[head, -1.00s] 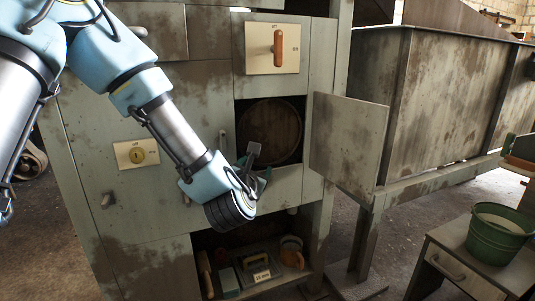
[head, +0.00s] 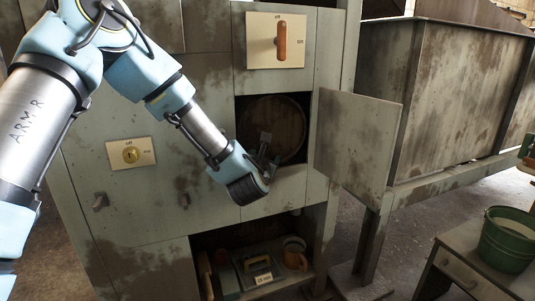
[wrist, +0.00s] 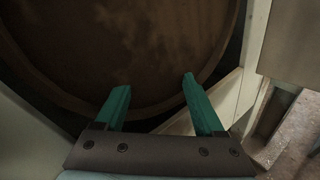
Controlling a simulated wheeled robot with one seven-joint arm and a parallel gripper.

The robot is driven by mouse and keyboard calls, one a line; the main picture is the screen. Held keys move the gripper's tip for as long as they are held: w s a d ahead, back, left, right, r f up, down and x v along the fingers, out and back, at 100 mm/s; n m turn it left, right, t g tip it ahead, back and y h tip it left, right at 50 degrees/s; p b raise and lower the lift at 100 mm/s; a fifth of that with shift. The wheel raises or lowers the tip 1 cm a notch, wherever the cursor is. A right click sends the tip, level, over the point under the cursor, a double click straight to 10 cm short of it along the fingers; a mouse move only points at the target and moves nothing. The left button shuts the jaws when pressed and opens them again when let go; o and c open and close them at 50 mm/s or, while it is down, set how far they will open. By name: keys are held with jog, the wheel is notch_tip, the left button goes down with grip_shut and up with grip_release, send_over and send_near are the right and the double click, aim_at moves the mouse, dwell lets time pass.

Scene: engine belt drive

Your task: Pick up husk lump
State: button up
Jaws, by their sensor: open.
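I cannot make out a husk lump in either view. My gripper (head: 266,152) is at the open compartment of the grey cabinet, in front of a round, dark brown wheel or drum (head: 283,121). In the wrist view my gripper (wrist: 155,85) has two green fingers spread apart with nothing between them. The brown round face (wrist: 130,45) with its rim fills the upper part of that view, beyond the fingertips. The lower part of the compartment is dark and partly hidden by my gripper.
The compartment door (head: 356,148) stands open to the right. A lever switch (head: 282,42) is above and a key switch (head: 130,153) at left. A lower shelf holds a toolbox (head: 258,270) and an orange mug (head: 294,254). A green bucket (head: 508,240) stands at far right.

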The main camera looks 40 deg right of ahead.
jog(key=shift+x, duration=0.95)
jog(key=shift+r, duration=0.1)
jog(key=c, duration=1)
